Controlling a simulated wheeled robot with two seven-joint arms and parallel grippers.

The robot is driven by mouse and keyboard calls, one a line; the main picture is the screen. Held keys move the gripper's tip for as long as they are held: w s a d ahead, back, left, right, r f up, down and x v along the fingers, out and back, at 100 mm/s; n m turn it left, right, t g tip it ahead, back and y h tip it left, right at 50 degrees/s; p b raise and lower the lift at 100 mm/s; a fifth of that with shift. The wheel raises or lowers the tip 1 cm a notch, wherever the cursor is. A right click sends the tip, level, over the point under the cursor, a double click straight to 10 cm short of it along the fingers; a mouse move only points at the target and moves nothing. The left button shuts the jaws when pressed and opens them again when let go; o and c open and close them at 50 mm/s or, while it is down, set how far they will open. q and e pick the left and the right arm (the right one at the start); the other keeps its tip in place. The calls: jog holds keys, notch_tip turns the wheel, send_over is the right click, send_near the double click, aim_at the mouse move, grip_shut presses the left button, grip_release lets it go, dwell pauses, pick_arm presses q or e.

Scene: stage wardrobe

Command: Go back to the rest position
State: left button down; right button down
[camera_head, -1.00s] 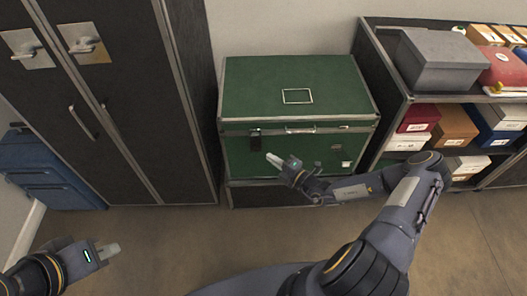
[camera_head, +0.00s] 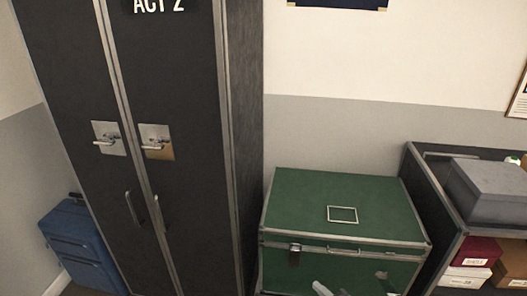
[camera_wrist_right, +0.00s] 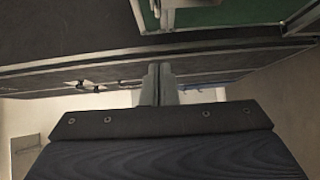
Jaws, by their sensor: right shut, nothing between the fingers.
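My right gripper (camera_head: 322,288) shows only by a pale fingertip at the bottom edge of the head view, in front of the green trunk (camera_head: 345,208). In the right wrist view its two fingers (camera_wrist_right: 158,84) are pressed together with nothing between them. The trunk's lid is down. Part of the trunk also shows at the top of the right wrist view (camera_wrist_right: 225,12). My left gripper is outside both current views.
A tall black wardrobe (camera_head: 192,80) marked "ACT 2" stands left of the trunk, its doors shut. A blue suitcase (camera_head: 82,240) stands at its left. At the right, a shelf unit (camera_head: 412,172) bears a grey box (camera_head: 487,190) and several smaller boxes.

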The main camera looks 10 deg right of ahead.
jog(key=s+a+r+n+g+y+p, duration=0.1)
jog(key=s+a+r+n+g, duration=0.2)
jog(key=r+n, duration=0.5)
jog(key=s+a+r+n+g+y, duration=0.15)
jog(key=s+r+n+g, duration=0.35)
jog(key=n, duration=0.5)
jog(key=s+a+r+n+g+y+p, duration=0.1)
jog(key=s+a+r+n+g, duration=0.2)
jog(key=r+n, duration=0.6)
jog(key=s+d+r+n+h, duration=0.2)
jog(key=s+r+n+h, duration=0.2)
jog(key=s+n, duration=0.3)
jog(key=s+d+r+n+t+h+p, duration=0.1)
jog(key=s+r+n+h, duration=0.3)
jog(key=n, duration=0.8)
jog(key=s+d+r, duration=0.1)
jog(key=s+r, duration=0.1)
jog(key=s, duration=0.1)
jog(key=shift+s+d+t+h+p, duration=0.25)
jog(key=shift+d+t+h+p, duration=0.05)
jog(key=shift+d+h, duration=0.05)
jog(key=shift+s+r, duration=0.1)
